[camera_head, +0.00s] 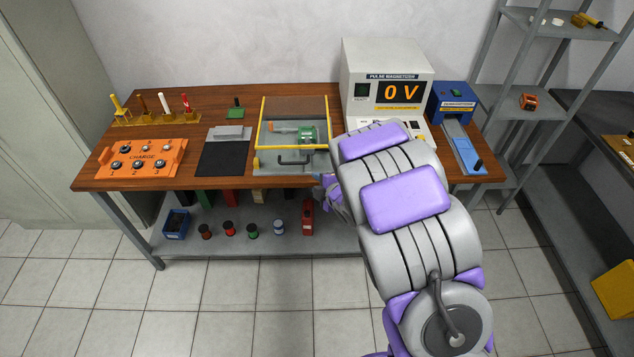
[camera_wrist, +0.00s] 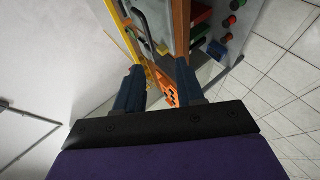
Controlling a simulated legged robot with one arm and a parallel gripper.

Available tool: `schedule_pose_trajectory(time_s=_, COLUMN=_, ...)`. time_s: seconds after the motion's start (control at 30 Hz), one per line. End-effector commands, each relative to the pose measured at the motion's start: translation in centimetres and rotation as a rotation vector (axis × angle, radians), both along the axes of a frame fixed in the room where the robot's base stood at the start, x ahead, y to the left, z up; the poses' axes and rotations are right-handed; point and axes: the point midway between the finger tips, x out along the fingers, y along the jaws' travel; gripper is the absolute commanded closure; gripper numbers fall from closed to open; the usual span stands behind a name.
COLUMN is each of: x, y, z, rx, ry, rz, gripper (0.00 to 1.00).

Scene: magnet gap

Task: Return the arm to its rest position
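My arm, grey with purple pads, reaches from the bottom right of the head view toward the wooden workbench (camera_head: 225,182). My gripper (camera_head: 322,180) is mostly hidden behind my arm at the bench's front edge, just right of the clear-lidded box. In the wrist view my gripper (camera_wrist: 160,78) shows two dark blue fingers spread apart with nothing between them. Beyond the fingers are the box's yellow frame (camera_wrist: 126,36), its dark handle (camera_wrist: 145,25) and the orange charge panel (camera_wrist: 165,90). Whether a finger touches the bench edge cannot be told.
The bench holds the orange charge panel (camera_head: 140,158), a black mat (camera_head: 222,160), the box (camera_head: 262,166) with a green coil inside, the pulse magnetizer (camera_head: 387,62) reading 0 V and a blue device (camera_head: 452,100). Shelves (camera_head: 500,98) stand right. Tiled floor in front is clear.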

Motion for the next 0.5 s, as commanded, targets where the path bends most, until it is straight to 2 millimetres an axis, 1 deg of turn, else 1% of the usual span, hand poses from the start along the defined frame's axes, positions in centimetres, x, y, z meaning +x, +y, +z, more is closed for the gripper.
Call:
schedule_pose_trajectory(time_s=0.37, x=0.05, y=0.03, z=0.06, rx=0.000, ry=-0.001, rz=0.000, gripper=0.62)
schedule_pose_trajectory(time_s=0.47, x=0.07, y=-0.45, z=0.45, rx=-0.002, ry=0.007, rz=-0.019, gripper=0.62)
schedule_pose_trajectory(time_s=0.5, x=0.06, y=-0.94, z=0.83, rx=-0.004, ry=0.016, rz=-0.040, gripper=0.62)
